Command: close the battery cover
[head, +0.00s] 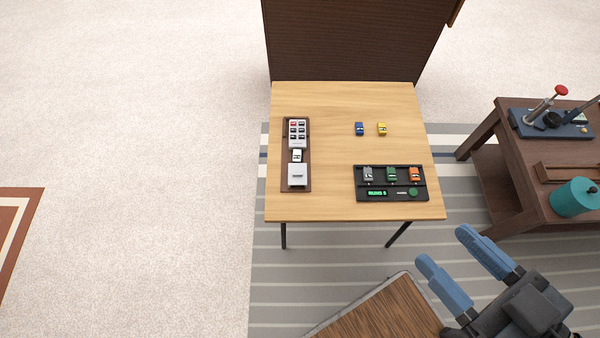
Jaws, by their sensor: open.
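A dark brown base (286,183) lies on the left of the light wooden table (330,203). On it is a pale grey keypad part (297,141) with dark buttons and one red one. Below the keypad sits a small white block (297,156), perhaps a battery in an open bay. Below that is a pale grey square plate (298,176), which looks like the battery cover, apart from the keypad. My gripper (445,247) is at the lower right, in front of the table's right corner, with blue fingers apart and nothing between them. It is well away from the cover.
A black tray (375,203) holds grey, green and orange blocks, a green display and a green button. Blue (359,129) and yellow (382,129) blocks stand behind it. A dark side table (515,180) with a teal canister (575,197) is right. The table's middle is clear.

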